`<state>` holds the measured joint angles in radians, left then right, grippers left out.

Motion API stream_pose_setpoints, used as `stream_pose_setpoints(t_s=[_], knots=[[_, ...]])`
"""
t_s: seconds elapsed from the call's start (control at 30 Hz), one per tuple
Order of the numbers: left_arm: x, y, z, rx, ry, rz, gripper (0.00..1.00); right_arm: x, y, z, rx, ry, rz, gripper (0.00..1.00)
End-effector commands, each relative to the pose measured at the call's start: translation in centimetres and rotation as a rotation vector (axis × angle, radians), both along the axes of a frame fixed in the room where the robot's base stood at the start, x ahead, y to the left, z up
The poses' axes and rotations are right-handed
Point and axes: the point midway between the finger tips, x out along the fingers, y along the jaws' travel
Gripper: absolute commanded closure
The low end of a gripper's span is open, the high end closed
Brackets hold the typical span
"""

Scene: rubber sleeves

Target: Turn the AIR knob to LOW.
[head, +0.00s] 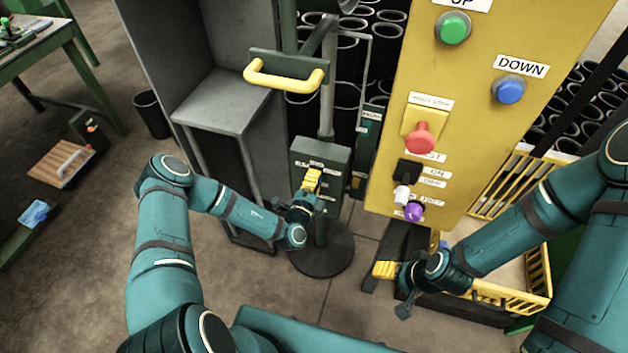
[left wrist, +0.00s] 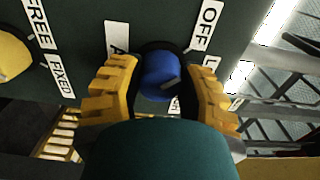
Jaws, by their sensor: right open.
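The AIR knob is a round blue knob (left wrist: 160,76) on a dark green panel, in the middle of the left wrist view. A label beginning with A, an OFF label and a partly hidden label beginning with L surround it. Its pointer direction is hard to make out. My left gripper (left wrist: 162,88) has its yellow ribbed fingers on either side of the knob, seemingly touching it. In the head view my left gripper (head: 312,180) is at the front of the dark green control box (head: 333,165) and hides the knob. My right gripper (head: 385,270) is open and empty, low beside the yellow panel.
A yellow knob (left wrist: 12,58) with FREE and FIXED labels is left of the blue knob. A yellow-handled bar (head: 285,82) hangs above the box. The yellow panel (head: 470,110) with buttons stands right of it. A grey cabinet (head: 215,100) stands left; floor in front is partly clear.

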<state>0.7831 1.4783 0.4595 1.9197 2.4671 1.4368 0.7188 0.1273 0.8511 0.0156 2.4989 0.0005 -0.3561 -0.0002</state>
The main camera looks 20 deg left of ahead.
Motion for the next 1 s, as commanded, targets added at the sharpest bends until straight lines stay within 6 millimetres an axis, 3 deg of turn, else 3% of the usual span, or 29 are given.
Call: stream_pose_setpoints(t_s=[0.37,0.8,1.0], knots=[[0.0,0.0,0.2,0.068,-0.002,0.000,0.98,-0.2,0.0,1.2,0.001,0.005,0.001,0.26],[0.0,0.0,0.4,0.405,-0.014,0.001,0.98,-0.9,0.1,5.5,0.004,0.023,0.004,0.26],[0.0,0.0,0.3,0.564,-0.021,0.001,0.98,-0.4,0.0,6.9,0.001,0.010,-0.005,0.26]])
